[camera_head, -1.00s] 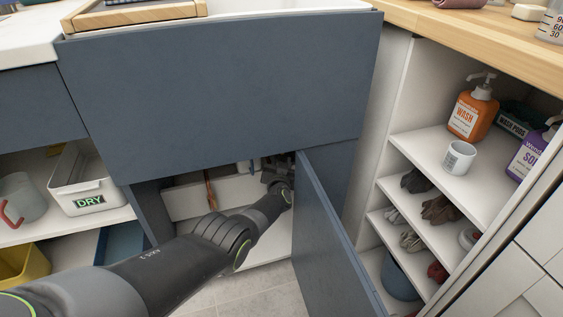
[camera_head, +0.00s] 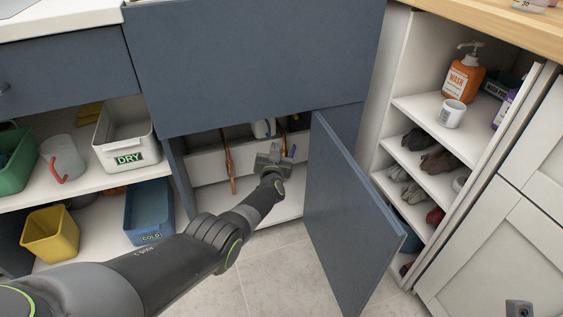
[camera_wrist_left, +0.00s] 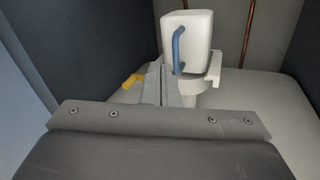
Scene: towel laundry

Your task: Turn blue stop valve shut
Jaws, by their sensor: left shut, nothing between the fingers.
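My left gripper (camera_head: 275,154) is at the mouth of the open cabinet under the sink. Its fingers are shut and empty; they also show in the left wrist view (camera_wrist_left: 165,84). A small blue piece (camera_head: 292,152) shows just right of the gripper; I cannot tell whether it is the stop valve's lever. In the wrist view a blue curved handle (camera_wrist_left: 177,50) sits on a white container (camera_wrist_left: 200,32) beyond the fingers. A yellow lever (camera_wrist_left: 133,80) shows just left of the fingers. The gripper hides what lies below it.
The blue-grey cabinet door (camera_head: 350,215) stands open, right of my left arm. Copper pipes (camera_head: 229,162) run upright inside. Shelves on the left hold a white DRY bin (camera_head: 125,140) and a blue COLD bin (camera_head: 149,212). An open shelf unit (camera_head: 440,105) stands right.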

